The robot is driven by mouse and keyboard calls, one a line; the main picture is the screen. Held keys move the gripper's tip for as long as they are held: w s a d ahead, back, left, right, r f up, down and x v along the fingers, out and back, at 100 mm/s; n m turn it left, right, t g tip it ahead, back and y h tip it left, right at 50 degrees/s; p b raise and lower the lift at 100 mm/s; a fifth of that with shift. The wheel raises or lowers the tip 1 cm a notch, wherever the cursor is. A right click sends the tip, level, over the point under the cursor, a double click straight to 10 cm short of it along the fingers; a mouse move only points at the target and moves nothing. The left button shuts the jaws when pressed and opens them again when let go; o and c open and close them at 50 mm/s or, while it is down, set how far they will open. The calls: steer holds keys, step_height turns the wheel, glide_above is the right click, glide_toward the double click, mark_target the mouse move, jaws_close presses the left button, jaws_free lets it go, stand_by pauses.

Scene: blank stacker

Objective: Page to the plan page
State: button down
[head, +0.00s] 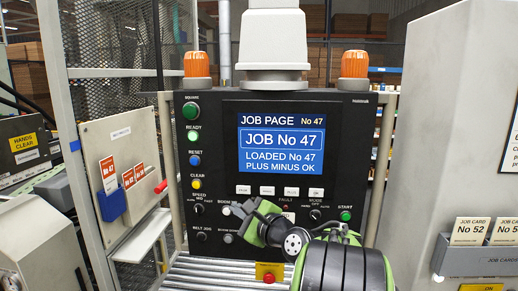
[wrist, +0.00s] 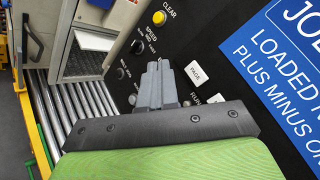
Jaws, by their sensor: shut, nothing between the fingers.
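The control panel's screen (head: 281,143) reads JOB PAGE No 47, JOB No 47, LOADED No 47, PLUS MINUS OK; part of this screen also shows in the wrist view (wrist: 285,75). A white PAGE button (wrist: 195,72) is first in the row under the screen; in the head view it is the leftmost white button (head: 243,190), its label too small to read. My gripper (wrist: 160,68) is shut and empty. Its fingertips appear just left of the PAGE button in the wrist view; I cannot tell whether they touch the panel.
More white buttons (head: 294,192) continue the row. A yellow CLEAR button (head: 196,184), blue RESET (head: 195,160) and green START button (head: 345,216) surround the screen area. Rollers (head: 210,271) run below the panel. A grey cabinet (head: 440,130) stands at right.

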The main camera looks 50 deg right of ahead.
mark_target(237, 190)
steer(key=shift+w+d+p, duration=1.15)
steer(key=shift+d, duration=0.3)
steer(key=shift+w+d+p, duration=1.1)
steer(key=shift+d+p, duration=0.05)
steer(key=shift+d, duration=0.25)
steer(key=shift+f, duration=0.1)
steer(key=shift+w+d+p, duration=0.25)
steer(key=shift+d+p, duration=0.15)
steer(key=shift+p, duration=0.05)
steer(key=shift+w+d+p, duration=0.2)
steer(key=shift+d+p, duration=0.05)
steer(key=shift+p, duration=0.15)
stand_by(0.5)
stand_by(0.4)
steer(key=shift+s+a+b, duration=0.4)
steer(key=shift+s+a, duration=0.1)
steer(key=shift+a, duration=0.15)
